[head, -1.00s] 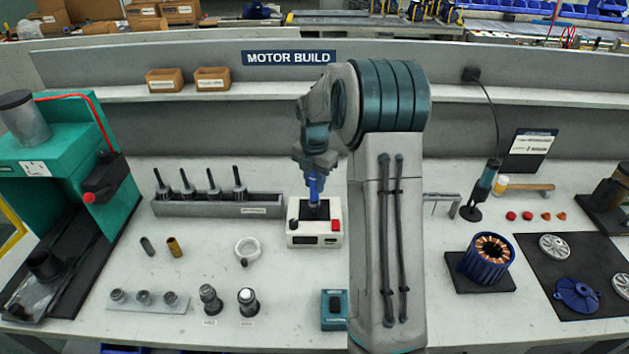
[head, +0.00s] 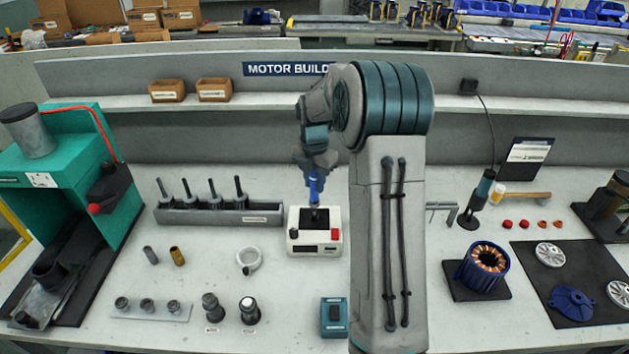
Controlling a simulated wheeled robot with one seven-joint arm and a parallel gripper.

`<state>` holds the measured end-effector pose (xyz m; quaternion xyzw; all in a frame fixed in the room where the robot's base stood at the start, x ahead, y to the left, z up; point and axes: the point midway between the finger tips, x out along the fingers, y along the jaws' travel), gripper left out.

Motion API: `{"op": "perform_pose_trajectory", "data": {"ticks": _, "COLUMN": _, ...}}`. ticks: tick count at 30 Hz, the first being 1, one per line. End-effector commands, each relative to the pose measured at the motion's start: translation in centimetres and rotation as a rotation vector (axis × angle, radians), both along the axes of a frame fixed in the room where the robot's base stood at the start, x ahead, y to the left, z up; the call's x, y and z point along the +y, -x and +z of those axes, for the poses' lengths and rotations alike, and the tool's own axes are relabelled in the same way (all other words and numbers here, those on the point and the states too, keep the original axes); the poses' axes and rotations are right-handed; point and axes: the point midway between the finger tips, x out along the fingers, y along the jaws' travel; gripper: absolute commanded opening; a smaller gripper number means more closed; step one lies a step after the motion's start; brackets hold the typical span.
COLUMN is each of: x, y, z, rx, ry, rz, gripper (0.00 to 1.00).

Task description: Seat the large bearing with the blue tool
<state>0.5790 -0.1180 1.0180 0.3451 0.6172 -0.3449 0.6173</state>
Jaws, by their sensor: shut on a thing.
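My gripper (head: 315,172) is near the middle of the bench, pointing down. It is shut on the blue tool (head: 314,188), a slim, bright blue upright piece. The tool is over a white box (head: 314,241) with a dark top and a red button. I cannot tell whether its lower end touches the dark part. Several small grey metal rings, which look like bearings, sit on a pale strip (head: 131,316) at the front left. I cannot tell which bearing is the large one. The fingertips are too small to make out.
A grey rack (head: 230,217) of upright shafts stands left of the white box. A white ring (head: 249,261), a grey cylinder (head: 150,255) and a brass cylinder (head: 177,256) are in front of it. A teal box (head: 334,317) and two dark upright parts are nearer. A copper-wound stator (head: 485,262) is right.

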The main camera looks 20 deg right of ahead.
Motion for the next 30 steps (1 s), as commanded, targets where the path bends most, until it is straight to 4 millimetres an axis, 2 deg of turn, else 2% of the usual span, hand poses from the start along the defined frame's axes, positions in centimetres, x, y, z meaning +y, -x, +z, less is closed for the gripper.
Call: {"op": "perform_pose_trajectory", "data": {"ticks": 30, "x": 0.0, "y": 0.0, "z": 6.7, "rx": 0.000, "ry": 0.000, "rz": 0.000, "gripper": 0.08}}
